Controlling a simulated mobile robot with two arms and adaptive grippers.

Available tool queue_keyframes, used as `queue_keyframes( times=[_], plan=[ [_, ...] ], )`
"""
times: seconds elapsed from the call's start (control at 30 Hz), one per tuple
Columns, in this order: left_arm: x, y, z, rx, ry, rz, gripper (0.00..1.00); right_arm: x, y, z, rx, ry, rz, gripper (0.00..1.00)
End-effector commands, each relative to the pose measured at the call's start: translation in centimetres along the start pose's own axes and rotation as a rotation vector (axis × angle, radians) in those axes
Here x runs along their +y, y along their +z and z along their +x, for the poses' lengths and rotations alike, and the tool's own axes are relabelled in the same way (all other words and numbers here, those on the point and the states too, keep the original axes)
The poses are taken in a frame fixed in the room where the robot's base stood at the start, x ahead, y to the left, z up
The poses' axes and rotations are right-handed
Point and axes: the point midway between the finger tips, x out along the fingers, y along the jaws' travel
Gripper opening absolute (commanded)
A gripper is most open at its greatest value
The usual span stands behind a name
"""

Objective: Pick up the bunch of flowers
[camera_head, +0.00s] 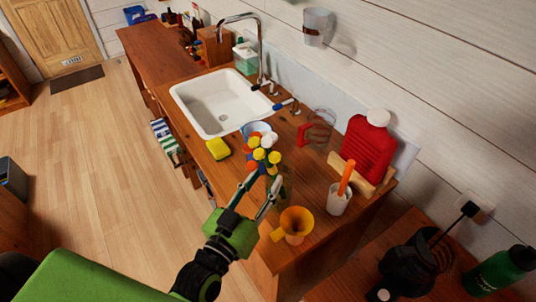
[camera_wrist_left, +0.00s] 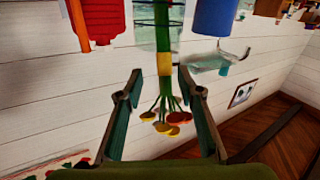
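The bunch of flowers (camera_head: 267,142) has yellow, white, orange and blue heads in the head view, above the wooden counter beside the sink. In the left wrist view the flower heads (camera_wrist_left: 168,126) hang downward in the picture, with green stems above them and a yellow band around the stems. A clear glass-like container (camera_wrist_left: 146,32) shows around the upper part of the stems. My left gripper (camera_head: 267,178) is open beside the bunch. In the left wrist view its fingers (camera_wrist_left: 160,71) stand apart on either side of the stems, without visible contact. My right gripper is not in view.
A yellow cup (camera_head: 296,222), a white cup (camera_head: 338,203) with an orange item, and a red bottle-shaped item (camera_head: 366,147) stand to the right. A yellow sponge (camera_head: 218,149) lies by the white sink (camera_head: 186,94). The wall runs behind the counter.

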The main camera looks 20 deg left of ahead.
Motion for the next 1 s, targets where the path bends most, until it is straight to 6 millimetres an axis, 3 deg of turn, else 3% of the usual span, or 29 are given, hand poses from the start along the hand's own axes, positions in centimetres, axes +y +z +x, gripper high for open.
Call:
queue_keyframes(
  times=[0.17, 0.5, 0.8, 0.93, 1.0],
  plan=[
    [-0.1, -0.3, 1.0, 0.001, 0.000, 0.001, 0.34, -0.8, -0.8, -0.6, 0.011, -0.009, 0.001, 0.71],
    [-0.7, -0.7, 5.1, 0.000, 0.000, 0.001, 0.34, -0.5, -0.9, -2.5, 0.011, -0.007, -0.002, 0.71],
    [-0.7, -0.5, 5.5, -0.001, 0.000, 0.001, 0.34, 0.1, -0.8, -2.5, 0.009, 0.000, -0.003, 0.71],
    [-0.7, -0.5, 5.5, -0.001, 0.000, 0.001, 0.03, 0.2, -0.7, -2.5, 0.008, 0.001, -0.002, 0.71],
    [-0.7, -0.5, 5.5, -0.001, 0.000, 0.001, 0.00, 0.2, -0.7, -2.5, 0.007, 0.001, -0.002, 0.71]
  ],
)
